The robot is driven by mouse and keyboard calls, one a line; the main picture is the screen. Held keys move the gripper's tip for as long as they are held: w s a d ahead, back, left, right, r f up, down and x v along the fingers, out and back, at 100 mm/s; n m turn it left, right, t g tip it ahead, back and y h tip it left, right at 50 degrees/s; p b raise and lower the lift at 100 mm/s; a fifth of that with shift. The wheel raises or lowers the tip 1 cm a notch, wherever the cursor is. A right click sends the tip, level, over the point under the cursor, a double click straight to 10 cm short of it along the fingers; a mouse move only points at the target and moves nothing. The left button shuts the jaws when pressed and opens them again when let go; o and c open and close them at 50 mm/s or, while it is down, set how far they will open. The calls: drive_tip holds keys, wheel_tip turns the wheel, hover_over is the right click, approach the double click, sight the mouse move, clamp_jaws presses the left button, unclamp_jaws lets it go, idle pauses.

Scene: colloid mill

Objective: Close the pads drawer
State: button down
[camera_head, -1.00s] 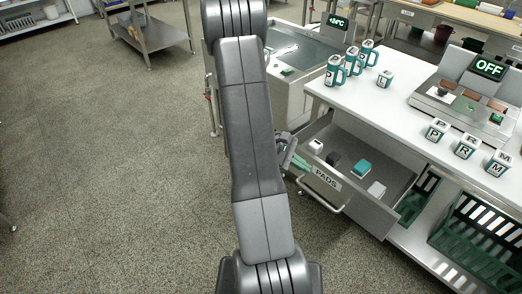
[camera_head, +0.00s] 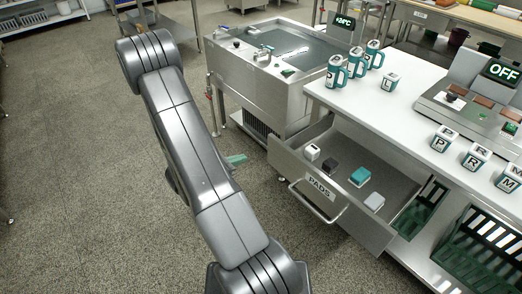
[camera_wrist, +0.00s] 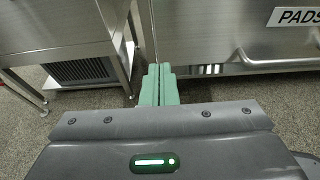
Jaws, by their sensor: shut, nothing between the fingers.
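The pads drawer (camera_head: 357,222) stands pulled out from the bench, with its inside showing. Its front carries a PADS label (camera_head: 321,188) and a bar handle (camera_head: 312,203). Inside lie a white block, a dark block, a teal pad (camera_head: 359,176) and a pale grey pad (camera_head: 374,201). In the wrist view the drawer front (camera_wrist: 220,35) fills the upper right, with the handle (camera_wrist: 280,62) at the right. My gripper (camera_wrist: 159,70) is shut and empty, its green fingertips pointing at the drawer front's left end. In the head view the gripper (camera_head: 237,159) is left of the drawer, partly hidden by my arm.
A steel basin unit (camera_head: 275,70) stands behind the drawer. The white bench top (camera_head: 400,110) holds teal mugs, lettered blocks and a device reading OFF (camera_head: 503,72). Green crates (camera_head: 480,250) sit on the shelf below. The floor at left is clear.

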approach(269, 147)
drive_tip(key=x, duration=0.5)
drive_tip(key=shift+f, duration=0.4)
drive_tip(key=shift+w+d, duration=0.5)
drive_tip(key=shift+d, duration=0.05)
drive_tip(key=shift+w+d+f, duration=0.1)
drive_tip(key=shift+w+d, duration=0.3)
drive_tip(key=shift+d, duration=0.1)
drive_tip(key=w+d+b, duration=1)
drive_tip(key=w+d, duration=0.7)
drive_tip(key=d, duration=0.5)
drive_tip(key=shift+r, duration=0.25)
drive_tip(key=shift+w+r, duration=0.1)
drive_tip(key=shift+r, duration=0.05)
